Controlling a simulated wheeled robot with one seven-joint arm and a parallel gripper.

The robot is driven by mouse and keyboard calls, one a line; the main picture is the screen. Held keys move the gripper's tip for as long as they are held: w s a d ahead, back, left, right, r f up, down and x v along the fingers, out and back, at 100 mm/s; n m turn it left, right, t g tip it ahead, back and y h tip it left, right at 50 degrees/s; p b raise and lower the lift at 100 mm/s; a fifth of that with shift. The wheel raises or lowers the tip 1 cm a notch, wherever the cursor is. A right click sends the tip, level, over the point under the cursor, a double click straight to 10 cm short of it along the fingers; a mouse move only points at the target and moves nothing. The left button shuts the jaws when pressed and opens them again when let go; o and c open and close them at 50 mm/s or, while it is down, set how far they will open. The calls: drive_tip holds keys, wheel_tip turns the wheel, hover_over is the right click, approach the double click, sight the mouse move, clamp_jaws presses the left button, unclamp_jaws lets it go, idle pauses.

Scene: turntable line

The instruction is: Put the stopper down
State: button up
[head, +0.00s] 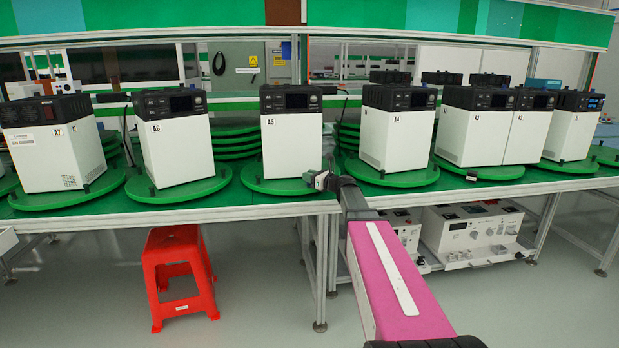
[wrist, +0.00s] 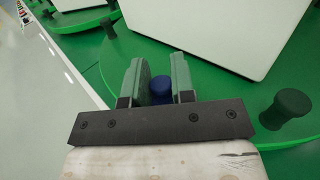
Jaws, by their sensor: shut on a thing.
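My gripper (head: 318,180) is at the front edge of the bench, by the right side of the green turntable (head: 262,186) under the unit marked A5. In the wrist view my gripper (wrist: 158,78) is shut on a dark blue stopper (wrist: 160,90) that sits between the two green-grey fingers. The stopper is over or at the green turntable surface; I cannot tell whether it touches it. In the head view the stopper cannot be made out.
A dark stopper-like knob (wrist: 287,105) stands on the green disc at right in the wrist view. White units on green turntables line the bench, with unit A5 (head: 292,150) close by and unit A4 (head: 397,138) to the right. A red stool (head: 178,262) stands below.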

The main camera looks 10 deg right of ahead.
drive_tip(key=o, duration=0.9)
drive_tip(key=shift+r, duration=0.1)
drive_tip(key=v, duration=1.2)
drive_tip(key=s+a+f+n+g+h, duration=0.2)
drive_tip(key=s+a+f+n+g, duration=0.3)
drive_tip(key=f, duration=0.3)
drive_tip(key=s+a+f+n+g+h, duration=0.2)
drive_tip(key=s+a+f+n, duration=0.3)
drive_tip(key=s+f+n, duration=0.25)
drive_tip(key=s+d+f+n+g+h, duration=0.2)
drive_tip(key=s+f+n+g+h, duration=0.3)
drive_tip(key=s+f+n+h, duration=0.3)
drive_tip(key=s+f+n, duration=0.4)
drive_tip(key=s+n, duration=0.2)
drive_tip(key=s, duration=0.1)
drive_tip(key=shift+s+f+g+h, duration=0.2)
drive_tip(key=shift+s+g+h, duration=0.15)
drive_tip(key=shift+g+h, duration=0.05)
